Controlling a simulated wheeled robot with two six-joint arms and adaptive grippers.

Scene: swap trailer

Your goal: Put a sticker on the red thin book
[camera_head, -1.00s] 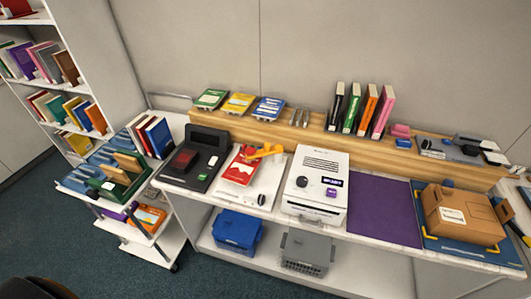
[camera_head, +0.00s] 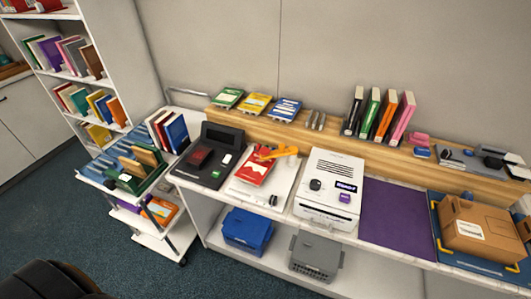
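A flat red item with white marks (camera_head: 256,169), which looks like a thin book, lies on a white pad (camera_head: 271,186) on the counter. An orange tool-like object (camera_head: 276,152) lies at its upper edge and partly covers it. A white machine with a dark "READY" label (camera_head: 329,186) stands to the right of the pad; it has a black knob and a purple button. Upright books (camera_head: 168,131), one with a red cover, stand on the cart at the left. I cannot tell which red book is meant. Neither gripper shows.
A dark device (camera_head: 208,158) stands left of the pad. A purple mat (camera_head: 396,217) is bare. A brown box (camera_head: 482,230) sits at the right. Blue (camera_head: 247,231) and grey (camera_head: 316,256) bins stand on the lower shelf. Open floor lies at the lower left, where a dark rounded shape shows.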

